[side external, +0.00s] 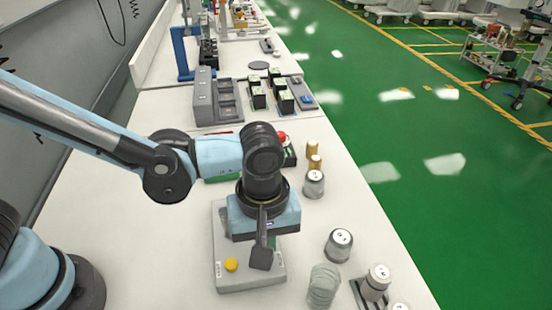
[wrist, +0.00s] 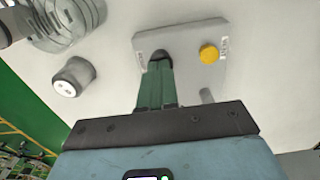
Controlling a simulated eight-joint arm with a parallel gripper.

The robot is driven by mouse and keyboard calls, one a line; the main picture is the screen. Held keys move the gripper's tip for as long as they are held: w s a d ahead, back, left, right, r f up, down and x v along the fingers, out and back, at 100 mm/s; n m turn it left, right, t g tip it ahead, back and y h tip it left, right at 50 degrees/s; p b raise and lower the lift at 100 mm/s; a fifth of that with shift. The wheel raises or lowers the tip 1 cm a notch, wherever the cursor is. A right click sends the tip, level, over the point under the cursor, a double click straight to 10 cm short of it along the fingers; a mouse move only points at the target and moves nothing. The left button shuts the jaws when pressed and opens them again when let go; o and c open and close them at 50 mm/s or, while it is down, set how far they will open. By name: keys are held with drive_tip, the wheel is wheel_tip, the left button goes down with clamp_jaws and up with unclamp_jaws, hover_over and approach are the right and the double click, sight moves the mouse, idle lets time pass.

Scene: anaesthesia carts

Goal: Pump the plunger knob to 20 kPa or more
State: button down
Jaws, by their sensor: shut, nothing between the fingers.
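A light grey pump plate (side external: 222,285) lies on the bench below my gripper (side external: 261,262), with a yellow button (side external: 231,265) at its near left. The wrist view shows the same plate (wrist: 185,38) and yellow button (wrist: 209,54). My gripper (wrist: 158,68) is shut and empty, pointing down over the plate. A dark rounded shape (wrist: 160,54) shows at the fingertips; I cannot tell whether it is the plunger knob or whether they touch. A grey post (wrist: 207,96) is partly hidden by the gripper body. No pressure reading is legible.
Grey-and-white capped cylinders (side external: 338,245) and a ribbed clear piece (side external: 323,287) stand right of the plate. Brass-coloured cylinders (side external: 313,155) and a red-topped device (side external: 283,138) are behind. A grey rack (side external: 205,95) stands farther back. Bench left of the plate is clear.

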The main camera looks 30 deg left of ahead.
wheel_tip(320, 180, up, 13)
drive_tip(key=shift+r, duration=0.15)
idle(0.4)
idle(0.5)
wheel_tip(320, 180, up, 2)
drive_tip(key=shift+r, duration=0.1)
idle(0.3)
wheel_tip(320, 180, down, 14)
idle(0.7)
idle(0.4)
